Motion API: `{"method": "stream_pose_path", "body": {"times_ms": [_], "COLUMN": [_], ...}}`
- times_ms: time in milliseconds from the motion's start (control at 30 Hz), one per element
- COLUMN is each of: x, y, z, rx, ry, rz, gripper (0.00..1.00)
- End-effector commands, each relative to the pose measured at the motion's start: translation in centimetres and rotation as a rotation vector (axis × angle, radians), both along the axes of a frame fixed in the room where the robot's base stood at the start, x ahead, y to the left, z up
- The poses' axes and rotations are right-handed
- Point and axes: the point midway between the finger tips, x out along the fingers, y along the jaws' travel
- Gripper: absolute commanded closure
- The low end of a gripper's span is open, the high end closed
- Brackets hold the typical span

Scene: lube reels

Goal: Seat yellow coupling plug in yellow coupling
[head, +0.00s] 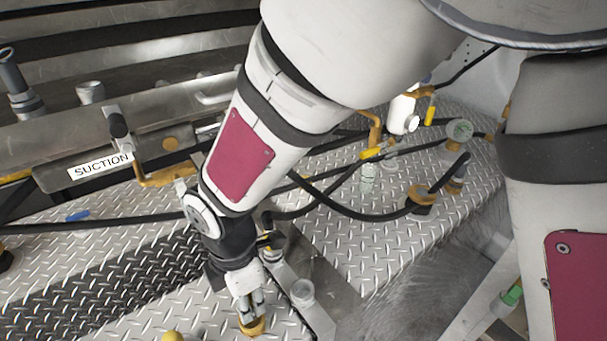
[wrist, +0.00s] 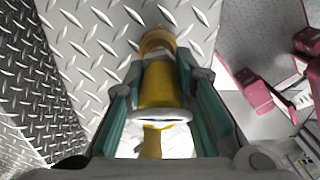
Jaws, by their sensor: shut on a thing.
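My gripper (head: 250,306) points down at the bottom of the head view, over the diamond-plate deck. In the wrist view its two teal-padded fingers (wrist: 160,78) are shut on the yellow coupling plug (wrist: 158,88), one on each side. A pale band and a narrower yellow part show at the plug's near end. At the plug's far end is an orange-yellow ring (wrist: 157,40), which looks like the yellow coupling. A yellow-orange piece (head: 252,326) shows below the fingertips in the head view. Plug and ring appear in line, but I cannot tell whether the plug is seated.
A grey cylindrical fitting (head: 302,292) stands just right of my gripper. A rounded yellow thing (head: 172,337) is at the bottom edge. Black hoses (head: 340,207) and a gauge (head: 460,130) lie behind. A SUCTION label (head: 102,165) marks the rail at left.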

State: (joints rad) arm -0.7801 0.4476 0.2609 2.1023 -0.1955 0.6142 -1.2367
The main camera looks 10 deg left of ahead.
Motion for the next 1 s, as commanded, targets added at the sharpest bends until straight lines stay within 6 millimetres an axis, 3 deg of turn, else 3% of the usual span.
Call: {"method": "stream_pose_path", "body": {"times_ms": [167,400,767,800,867,900,1000], "x": [0.2,0.3,0.2,0.2,0.2,0.2,0.2], "y": [0.2,0.2,0.2,0.2,0.2,0.2,0.2], "z": [-0.8,-3.6,-3.8,-3.8,-3.8,-3.8,-3.8], "rx": [-0.001,-0.001,0.000,0.000,0.000,0.000,0.000], "ry": [0.001,0.001,0.000,0.000,0.000,0.000,0.000], "rz": [0.002,0.001,0.000,0.000,0.000,0.000,0.000], "gripper": [1.00,1.00,1.00,0.74,0.61,0.56,0.56]}}
